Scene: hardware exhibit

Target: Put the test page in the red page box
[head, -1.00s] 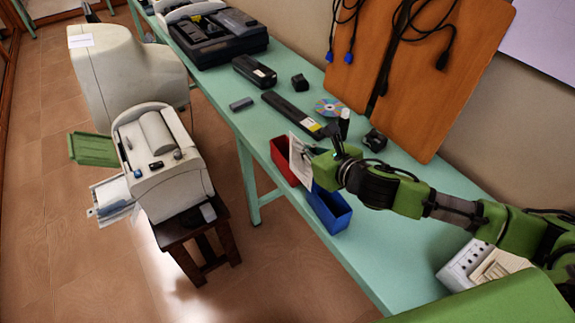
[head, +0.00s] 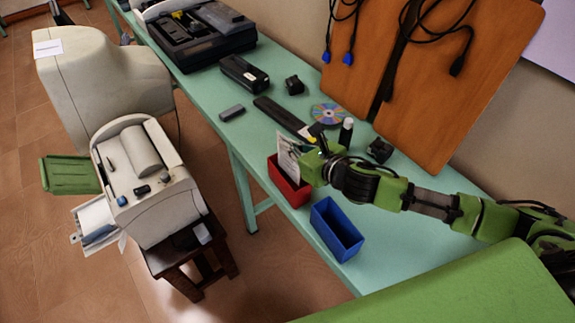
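The test page (head: 289,157) is a white printed sheet, upright and slightly tilted, at the red page box (head: 286,188) on the table's front edge. Its lower end appears to be inside the box's rim, though whether it touches the bottom is hidden. My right gripper (head: 314,164) is at the page's right edge, just above the box's right side. It appears shut on the page, but its fingertips are largely hidden. My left gripper is out of view.
A blue box (head: 337,229) stands right of the red one on the green table (head: 225,113). Behind are a long black device (head: 283,118), a disc (head: 330,113), a small bottle (head: 346,131) and a black block (head: 380,150). A beige machine (head: 150,185) stands on a dark stool at left.

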